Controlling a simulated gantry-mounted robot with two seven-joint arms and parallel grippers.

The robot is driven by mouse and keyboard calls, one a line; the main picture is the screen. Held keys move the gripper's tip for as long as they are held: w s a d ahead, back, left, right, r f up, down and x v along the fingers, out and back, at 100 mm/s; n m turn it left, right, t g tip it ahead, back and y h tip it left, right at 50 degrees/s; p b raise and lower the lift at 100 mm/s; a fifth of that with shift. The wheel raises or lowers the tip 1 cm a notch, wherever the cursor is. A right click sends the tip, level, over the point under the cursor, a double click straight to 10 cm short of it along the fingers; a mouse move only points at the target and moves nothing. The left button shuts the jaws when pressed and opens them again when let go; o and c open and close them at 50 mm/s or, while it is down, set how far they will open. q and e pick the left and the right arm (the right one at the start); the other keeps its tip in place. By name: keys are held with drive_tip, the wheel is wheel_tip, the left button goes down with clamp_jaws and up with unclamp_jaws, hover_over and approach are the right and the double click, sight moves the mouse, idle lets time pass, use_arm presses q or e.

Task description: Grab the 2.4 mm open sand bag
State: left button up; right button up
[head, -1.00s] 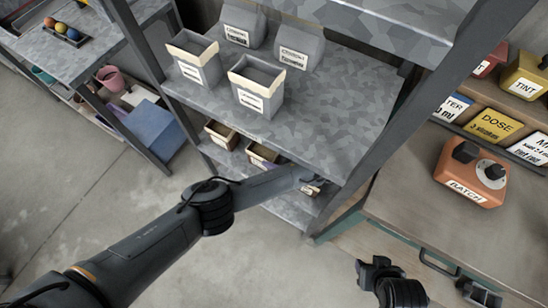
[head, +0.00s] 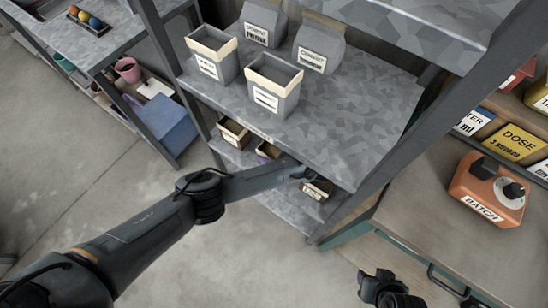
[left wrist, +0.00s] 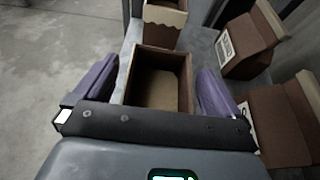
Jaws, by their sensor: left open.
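Several open brown bags stand in a row on the lower shelf, partly hidden by my left arm. In the left wrist view, one open brown bag (left wrist: 158,78) lies between the two purple fingers of my left gripper (left wrist: 155,72). The gripper is open, with a finger on each side of the bag; contact is unclear. In the head view, this seems to be the middle bag (head: 268,149), with purple beside it. Another open bag (head: 235,132) stands to its left and one (head: 317,188) to its right. No 2.4 mm label is readable. My right gripper (head: 385,288) is cut by the bottom edge.
Two closed brown bags (left wrist: 247,42) stand right of the row in the left wrist view. The upper shelf (head: 345,125) holds grey open and closed cement bags. Shelf posts flank the row. An orange batch box (head: 488,192) sits on the right bench.

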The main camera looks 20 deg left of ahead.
use_arm(q)
clamp_jaws()
idle(0.4)
drive_tip(key=shift+r+p, duration=0.3)
drive_tip(key=shift+p, duration=0.05)
use_arm(e)
drive_tip(key=shift+r, duration=0.35)
